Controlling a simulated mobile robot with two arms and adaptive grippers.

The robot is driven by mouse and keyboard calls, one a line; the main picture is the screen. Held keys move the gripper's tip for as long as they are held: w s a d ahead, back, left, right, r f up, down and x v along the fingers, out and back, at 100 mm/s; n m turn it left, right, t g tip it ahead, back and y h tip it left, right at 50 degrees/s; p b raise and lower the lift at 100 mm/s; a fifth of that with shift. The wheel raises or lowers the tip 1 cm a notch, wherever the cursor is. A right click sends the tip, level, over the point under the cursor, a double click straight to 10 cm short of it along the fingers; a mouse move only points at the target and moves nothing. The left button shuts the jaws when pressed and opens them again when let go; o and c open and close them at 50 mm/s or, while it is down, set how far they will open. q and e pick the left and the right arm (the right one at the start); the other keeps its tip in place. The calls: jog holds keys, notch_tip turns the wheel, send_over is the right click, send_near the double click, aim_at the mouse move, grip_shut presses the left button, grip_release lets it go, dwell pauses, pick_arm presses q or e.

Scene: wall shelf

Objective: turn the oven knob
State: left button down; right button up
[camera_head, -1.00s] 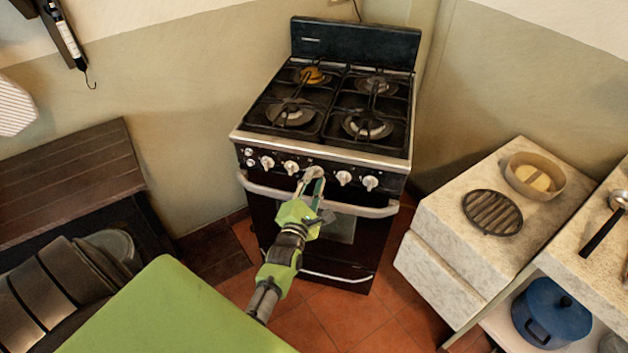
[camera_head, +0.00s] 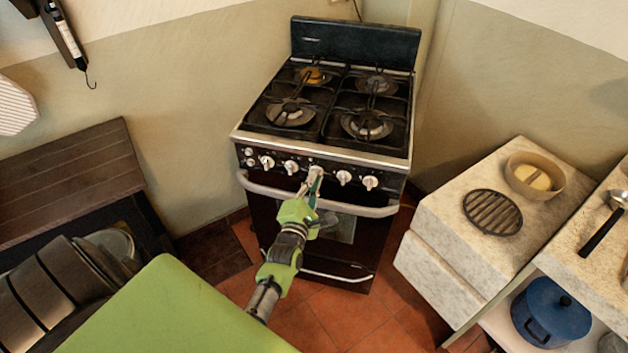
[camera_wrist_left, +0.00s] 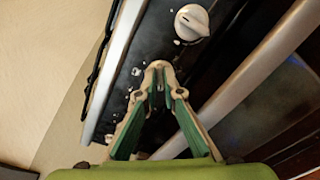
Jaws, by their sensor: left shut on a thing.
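The black oven (camera_head: 330,150) stands against the wall, with a row of white knobs along its front panel. My left gripper (camera_head: 313,176) is at the middle knob (camera_head: 315,170), its fingers shut on it. In the left wrist view the fingertips (camera_wrist_left: 158,70) meet around this knob, which they mostly hide. A neighbouring knob (camera_wrist_left: 191,22) shows clear and untouched in that view. My right gripper is not in view.
The oven door's handle bar (camera_head: 340,206) runs just below the knobs, close to my left gripper. A stone counter (camera_head: 455,235) with a round grill (camera_head: 493,212) and a bowl (camera_head: 535,176) stands at right. A dark bench (camera_head: 65,180) is at left.

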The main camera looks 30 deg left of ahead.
pick_arm(q)
jog(key=m, duration=0.7)
jog(key=shift+f+p, duration=0.15)
jog(key=shift+p, duration=0.25)
jog(key=m, duration=0.6)
jog(key=m+p, duration=0.1)
jog(key=m, duration=0.4)
jog(key=shift+f+m, duration=0.2)
jog(key=shift+m, duration=0.2)
jog(key=m, duration=0.5)
jog(key=shift+s+a+f+m, duration=0.1)
jog(key=shift+a+m, duration=0.05)
jog(key=shift+m, duration=0.15)
jog(key=c, duration=2.2)
grip_release()
